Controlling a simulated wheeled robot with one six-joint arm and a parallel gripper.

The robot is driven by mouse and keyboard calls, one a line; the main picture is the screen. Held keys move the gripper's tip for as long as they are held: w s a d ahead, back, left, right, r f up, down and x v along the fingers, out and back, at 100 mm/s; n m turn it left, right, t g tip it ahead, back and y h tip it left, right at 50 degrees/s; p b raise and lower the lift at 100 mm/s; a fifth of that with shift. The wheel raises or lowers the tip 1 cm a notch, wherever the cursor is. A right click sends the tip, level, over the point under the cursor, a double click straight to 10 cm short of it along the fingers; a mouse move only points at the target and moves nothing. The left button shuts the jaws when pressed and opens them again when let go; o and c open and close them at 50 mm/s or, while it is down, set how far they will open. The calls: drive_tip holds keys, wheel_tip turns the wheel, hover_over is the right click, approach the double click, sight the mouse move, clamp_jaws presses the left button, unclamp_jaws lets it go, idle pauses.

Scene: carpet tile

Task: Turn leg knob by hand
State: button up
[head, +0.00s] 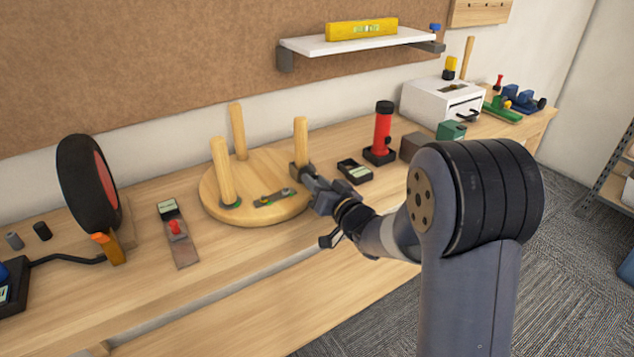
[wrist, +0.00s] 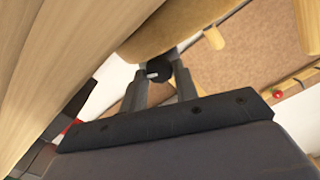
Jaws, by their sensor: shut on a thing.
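A round wooden seat (head: 240,212) lies flat on the bench with several wooden legs standing up from it. The right leg (head: 301,138) is upright, and my gripper (head: 300,172) is low beside its base. In the wrist view, my gripper (wrist: 160,80) is shut on a small dark round knob (wrist: 157,72) with a white mark, which sits between the two fingers under the pale wood. In the head view the fingers hide the knob. The left leg (head: 223,172) and the back leg (head: 238,132) are clear of the gripper.
A metal strip with small fittings (head: 273,197) lies on the seat. A black device (head: 354,171) and a red cylinder (head: 383,135) stand to the right. A red-knobbed board (head: 178,240) and a black-and-red disc (head: 90,185) are at left. The bench front is mostly clear.

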drive_tip(key=o, duration=1)
drive_tip(key=shift+c, duration=0.2)
drive_tip(key=v, duration=1.1)
drive_tip(key=shift+w, duration=0.1)
